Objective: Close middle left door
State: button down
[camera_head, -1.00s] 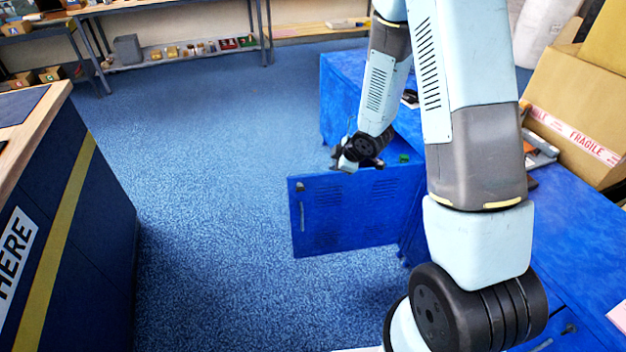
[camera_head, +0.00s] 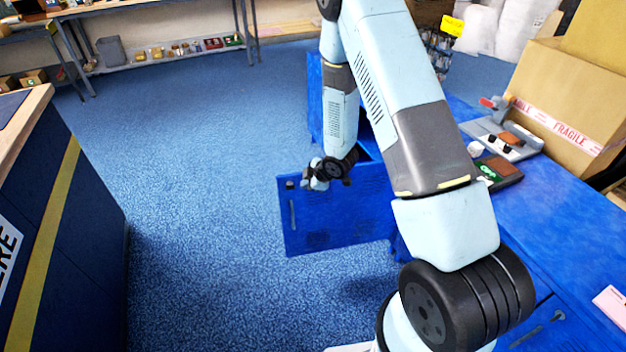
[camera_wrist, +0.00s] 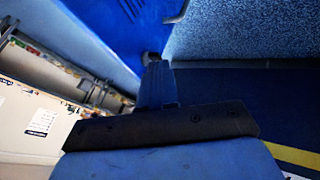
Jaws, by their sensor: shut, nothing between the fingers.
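The blue cabinet door (camera_head: 340,218) stands wide open, sticking out leftward from the blue cabinet over the floor, with a bar handle near its left edge. In the wrist view the blue door (camera_wrist: 110,32) fills the upper left, with part of its handle (camera_wrist: 178,14) at the top. My gripper (camera_head: 308,180) is at the door's upper edge, left of its middle. In the wrist view my gripper (camera_wrist: 157,72) shows as one narrow block with no gap, shut and empty, close to a dark knob on the door. Whether it touches the door I cannot tell.
The blue cabinet top (camera_head: 560,215) on the right carries a cardboard box (camera_head: 565,105), a grey device (camera_head: 505,138) and a dark card reader (camera_head: 498,172). A dark blue counter (camera_head: 75,200) stands at the left. Blue carpet (camera_head: 190,150) between is free.

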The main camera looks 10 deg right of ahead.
aim_at(296, 181)
jog(key=shift+w+a+f, duration=0.2)
jog(key=shift+w+f, duration=0.1)
jog(key=shift+w, duration=0.5)
jog(key=shift+w+a+f, duration=0.2)
jog(key=shift+w+f, duration=0.05)
jog(key=shift+w, duration=0.6)
jog(key=shift+w+a+f, duration=0.2)
jog(key=shift+w+f, duration=0.1)
jog(key=shift+w, duration=0.5)
